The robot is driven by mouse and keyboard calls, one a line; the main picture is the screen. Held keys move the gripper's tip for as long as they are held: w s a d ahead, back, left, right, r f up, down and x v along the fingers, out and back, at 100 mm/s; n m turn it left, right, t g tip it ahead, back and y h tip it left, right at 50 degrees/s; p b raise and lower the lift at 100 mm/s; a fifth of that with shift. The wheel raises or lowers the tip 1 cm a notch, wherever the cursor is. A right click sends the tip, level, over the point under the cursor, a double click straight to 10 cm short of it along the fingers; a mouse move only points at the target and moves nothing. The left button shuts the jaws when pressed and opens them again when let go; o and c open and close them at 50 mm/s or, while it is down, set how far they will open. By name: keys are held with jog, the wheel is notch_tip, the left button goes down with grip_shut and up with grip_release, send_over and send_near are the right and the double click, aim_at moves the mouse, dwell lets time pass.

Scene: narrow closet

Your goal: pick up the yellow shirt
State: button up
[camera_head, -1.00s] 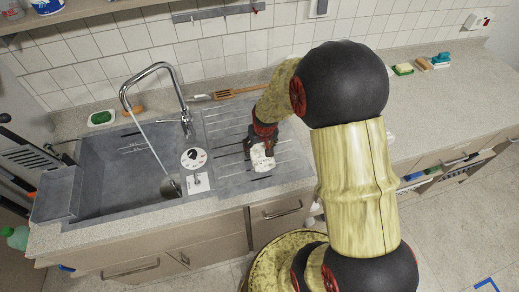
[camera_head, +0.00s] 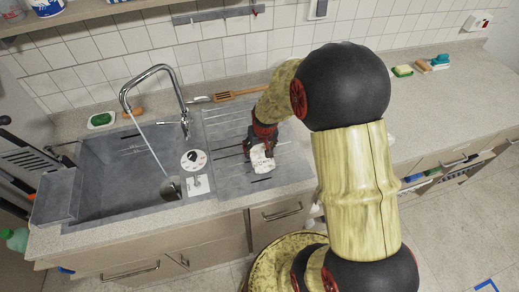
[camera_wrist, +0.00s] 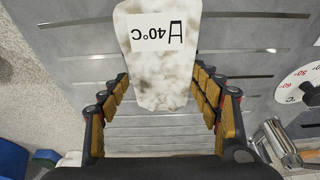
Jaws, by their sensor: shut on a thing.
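I see no yellow shirt in either view. My gripper (camera_head: 262,143) is over the ribbed grey drainboard (camera_head: 228,178), right of the sink basin. It is shut on a white, brown-mottled piece (camera_head: 262,160) with a printed label. In the wrist view the mottled piece (camera_wrist: 163,80) sits between the yellow-padded fingers (camera_wrist: 164,98), and its label reads 40°C upside down.
The sink basin (camera_head: 100,185) and curved faucet (camera_head: 157,72) are to the left. A round dial sticker (camera_head: 194,160) lies beside the basin. A wooden spatula (camera_head: 238,93) is behind, near the tiled wall. Sponges (camera_head: 402,71) stand far right; the right counter (camera_head: 440,110) is mostly clear.

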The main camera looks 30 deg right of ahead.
notch_tip(320, 180, up, 2)
jog(key=shift+w+r+p, duration=0.1)
jog(key=shift+r+p, duration=0.15)
jog(key=shift+p, duration=0.05)
jog(key=s+r, duration=0.2)
jog(key=s+r+p, duration=0.1)
jog(key=s+r, duration=0.1)
jog(key=r, duration=0.1)
jog(key=shift+r, duration=0.1)
jog(key=s+r+p, duration=0.2)
jog(key=s+r, duration=0.3)
jog(key=s, duration=0.5)
jog(key=shift+s+a+r+p, duration=0.2)
jog(key=shift+a+r+p, duration=0.05)
jog(key=shift+a+p, duration=0.15)
